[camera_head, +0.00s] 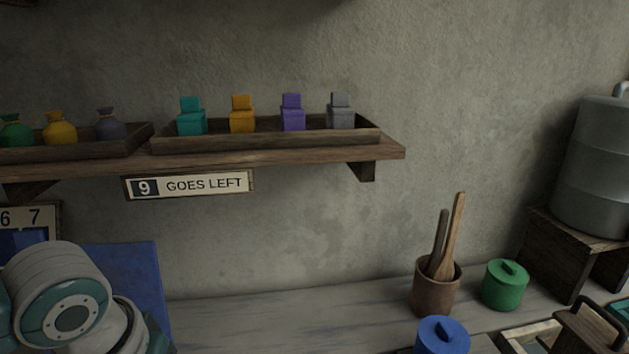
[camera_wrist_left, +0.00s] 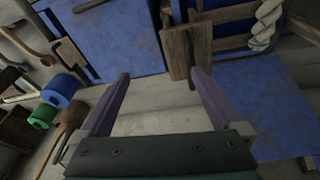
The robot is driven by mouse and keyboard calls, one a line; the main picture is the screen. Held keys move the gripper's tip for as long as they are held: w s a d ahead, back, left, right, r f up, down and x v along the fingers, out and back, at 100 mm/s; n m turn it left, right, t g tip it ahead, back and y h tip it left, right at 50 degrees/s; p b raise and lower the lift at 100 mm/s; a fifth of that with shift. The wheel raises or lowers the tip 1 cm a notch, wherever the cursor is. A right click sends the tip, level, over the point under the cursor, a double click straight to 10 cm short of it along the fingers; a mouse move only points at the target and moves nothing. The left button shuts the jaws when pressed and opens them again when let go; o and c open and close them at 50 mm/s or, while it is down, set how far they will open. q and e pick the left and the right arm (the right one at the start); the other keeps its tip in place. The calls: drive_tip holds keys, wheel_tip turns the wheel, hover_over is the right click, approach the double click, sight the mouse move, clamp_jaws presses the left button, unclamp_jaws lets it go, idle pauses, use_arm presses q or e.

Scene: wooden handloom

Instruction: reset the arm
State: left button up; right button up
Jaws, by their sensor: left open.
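My left arm (camera_head: 75,310) shows as a white and teal joint at the lower left of the head view. Its gripper is out of that view. In the left wrist view my left gripper (camera_wrist_left: 162,78) is open, its two purple-grey fingers wide apart. Nothing is held between them. A flat wooden piece (camera_wrist_left: 179,55) lies just beyond the fingertips, near the right-hand finger; I cannot tell whether they touch. My right gripper is in neither view.
Below stand a utensil pot (camera_head: 435,290), a green pot (camera_head: 504,287) and a blue pot (camera_head: 442,336). Blue panels (camera_wrist_left: 115,45) surround the left gripper. The bench middle is clear.

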use_arm(q)
drive_tip(key=s+d+r+m+h, duration=0.2)
drive_tip(key=s+d+r+m, duration=0.1)
drive_tip(key=s+d, duration=0.6)
drive_tip(key=s+a+r+t+y, duration=0.1)
drive_tip(key=s+a+r+y, duration=0.1)
drive_tip(key=s+a+r, duration=0.5)
wheel_tip(320, 180, up, 28)
drive_tip(key=s+p, duration=0.2)
drive_tip(key=p, duration=2.7)
drive_tip(key=shift+a+f, duration=0.15)
drive_tip(key=shift+a, duration=0.2)
